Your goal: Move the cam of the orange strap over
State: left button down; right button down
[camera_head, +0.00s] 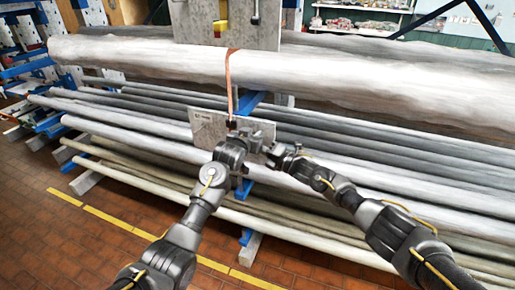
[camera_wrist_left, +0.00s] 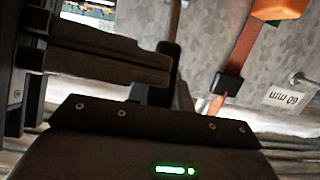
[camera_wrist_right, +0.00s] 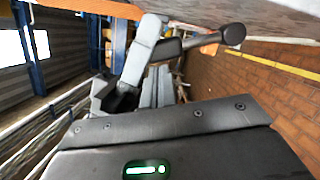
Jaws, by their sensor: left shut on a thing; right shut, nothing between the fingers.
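The orange strap (camera_head: 229,72) hangs over the big pale mast and runs down to a grey plate (camera_head: 207,130). A black buckle (camera_wrist_left: 229,88) sits on the strap in the left wrist view, beside a "60 mm" label. My left gripper (camera_head: 254,140) is in front of the plate, right of the strap. It is shut on a dark lever (camera_wrist_left: 167,62), probably the cam; the fingers partly hide it. My right gripper (camera_head: 274,150) is close beside it, shut and empty. The right wrist view shows a black rod with a round end (camera_wrist_right: 233,36) near its fingers.
A second grey plate (camera_head: 190,22) above carries a yellow block (camera_head: 220,27) and a black-knobbed lever (camera_head: 255,18). Long grey poles (camera_head: 390,165) lie on blue racks behind and below my grippers. The brick floor (camera_head: 60,235) in front is clear.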

pick_arm(q)
jog(key=shift+d, duration=0.15)
jog(key=c, duration=1.7)
grip_release()
jog(key=o, duration=0.5)
jog(key=shift+f, duration=0.1)
jog(key=shift+c, duration=0.2)
jog(key=shift+f, duration=0.1)
pick_arm(e)
jog(key=shift+w+d+r+m, duration=0.15)
jog(key=shift+w+r+m, duration=0.15)
jog(key=shift+w+r, duration=0.25)
pick_arm(q)
jog(key=shift+d, duration=0.1)
jog(key=shift+s, duration=0.6)
jog(key=v, duration=0.7)
jog(key=shift+a+r, duration=0.25)
jog(key=shift+a, duration=0.2)
pick_arm(e)
jog(key=shift+f, duration=0.2)
